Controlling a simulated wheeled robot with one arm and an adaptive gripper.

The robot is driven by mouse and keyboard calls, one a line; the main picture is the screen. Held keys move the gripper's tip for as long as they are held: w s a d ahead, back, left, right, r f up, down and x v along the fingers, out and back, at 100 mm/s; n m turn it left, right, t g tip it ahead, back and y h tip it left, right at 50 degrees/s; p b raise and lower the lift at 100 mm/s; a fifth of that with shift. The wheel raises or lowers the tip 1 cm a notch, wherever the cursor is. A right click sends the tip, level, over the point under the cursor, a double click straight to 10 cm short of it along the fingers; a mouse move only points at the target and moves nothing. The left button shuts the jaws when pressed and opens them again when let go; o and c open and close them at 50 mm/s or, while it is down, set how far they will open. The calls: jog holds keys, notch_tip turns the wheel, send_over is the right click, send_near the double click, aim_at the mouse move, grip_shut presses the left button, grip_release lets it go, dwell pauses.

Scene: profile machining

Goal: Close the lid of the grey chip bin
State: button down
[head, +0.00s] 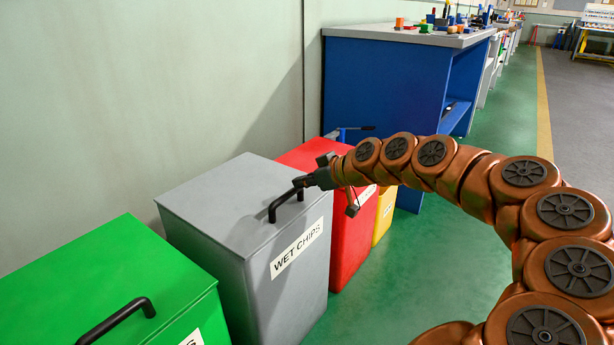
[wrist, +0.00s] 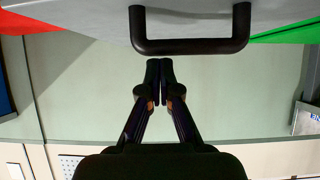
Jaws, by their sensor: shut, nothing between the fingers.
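The grey chip bin (head: 290,285), labelled "WET CHIPS", stands between a green and a red bin. Its grey lid (head: 225,190) lies flat on the bin, with no gap that I can see. The lid's black handle (head: 272,212) is on the front part of the lid. My gripper (head: 302,182) is at the handle's far end in the head view. In the wrist view, its two fingertips (wrist: 160,64) are together and empty, just short of the handle bar (wrist: 190,46). I cannot tell whether they touch it.
The green bin (head: 110,280) with a black handle is at the left. The red bin (head: 350,235) and a yellow bin (head: 383,215) stand beyond the grey one. A blue workbench (head: 385,85) is behind them. The wall (head: 150,80) runs close behind the bins. Green floor (head: 420,265) is clear in front.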

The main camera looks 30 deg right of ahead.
jog(key=shift+w+a+r, duration=0.15)
jog(key=shift+a, duration=0.3)
jog(key=shift+r, duration=0.25)
jog(key=s+d+f+p, duration=0.2)
jog(key=s+d, duration=0.2)
jog(key=s, duration=0.5)
dwell(0.3)
